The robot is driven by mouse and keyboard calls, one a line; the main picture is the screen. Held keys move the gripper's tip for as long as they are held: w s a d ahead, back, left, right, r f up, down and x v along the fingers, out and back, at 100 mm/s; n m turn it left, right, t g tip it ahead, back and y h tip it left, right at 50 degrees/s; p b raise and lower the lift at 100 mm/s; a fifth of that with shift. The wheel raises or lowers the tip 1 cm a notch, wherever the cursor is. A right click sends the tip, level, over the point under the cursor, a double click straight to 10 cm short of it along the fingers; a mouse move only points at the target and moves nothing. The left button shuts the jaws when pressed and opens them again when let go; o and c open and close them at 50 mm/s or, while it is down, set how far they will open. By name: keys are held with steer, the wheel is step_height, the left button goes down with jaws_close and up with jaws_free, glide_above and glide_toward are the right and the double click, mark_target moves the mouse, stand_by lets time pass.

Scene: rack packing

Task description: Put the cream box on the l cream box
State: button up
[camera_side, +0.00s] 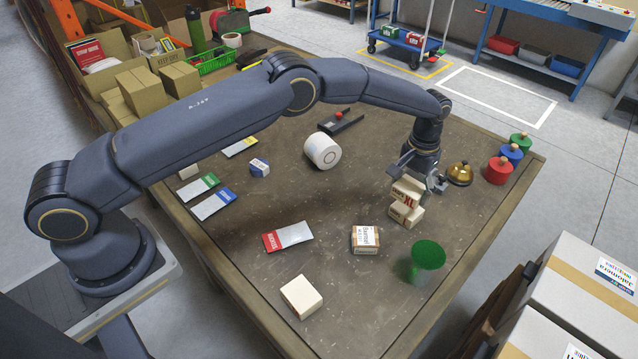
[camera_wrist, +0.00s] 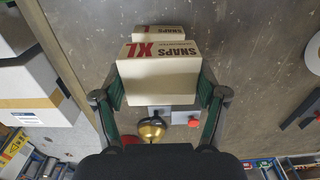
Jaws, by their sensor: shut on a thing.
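My gripper (camera_side: 414,184) is shut on a cream box marked XL (camera_side: 407,190). In the wrist view the fingers of my gripper (camera_wrist: 160,90) press on both sides of this cream box (camera_wrist: 157,77). The l cream box (camera_side: 407,216) stands on the table below the held box. Its top edge and an "L" show in the wrist view (camera_wrist: 158,33), mostly hidden behind the held box. The held box overlaps the upper part of the l cream box in the side view. I cannot tell whether the two touch.
A brass bell (camera_side: 460,174) and red, blue and green weights (camera_side: 499,170) are right of my gripper. A green cup (camera_side: 427,256), a small carton (camera_side: 365,240) and another cream box (camera_side: 301,297) stand nearer the camera. A white roll (camera_side: 322,151) lies left. Bare table lies between.

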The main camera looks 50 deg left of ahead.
mark_target(410, 199)
steer(key=shift+w+d+f, duration=0.1)
steer(key=shift+w+f, duration=0.2)
steer(key=shift+f, duration=0.1)
steer(key=shift+w+f, duration=0.2)
steer(key=shift+f, duration=1.5)
steer(key=shift+f, duration=0.15)
steer(key=o, duration=1.2)
